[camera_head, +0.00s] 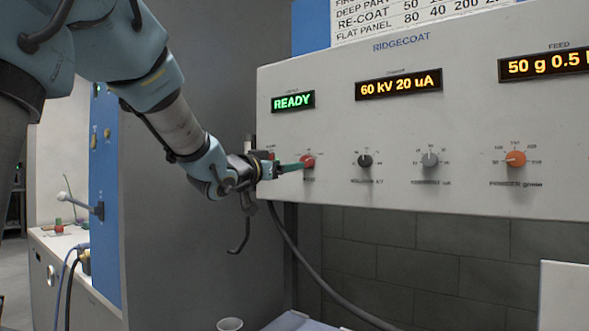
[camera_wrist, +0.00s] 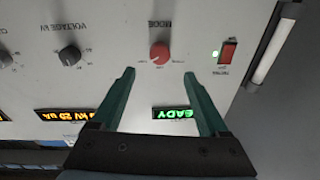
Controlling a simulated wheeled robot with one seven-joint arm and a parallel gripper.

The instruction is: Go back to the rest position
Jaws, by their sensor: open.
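My gripper (camera_head: 290,167) is at the left end of the white control panel (camera_head: 430,120), close to the red mode knob (camera_head: 307,161). In the wrist view my gripper (camera_wrist: 160,75) is open, its two green fingers apart with nothing between the tips. The red knob (camera_wrist: 159,51) shows just beyond the gap between the tips. From these views I cannot tell whether a finger touches it. The display (camera_head: 293,101) above the knob reads READY. Part of my arm runs from the upper left down to the panel.
The panel also has a black knob (camera_head: 365,160), a grey knob (camera_head: 430,160) and an orange knob (camera_head: 516,159). A red rocker switch (camera_wrist: 228,52) lies near the panel edge. A dark cable (camera_head: 300,260) hangs below.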

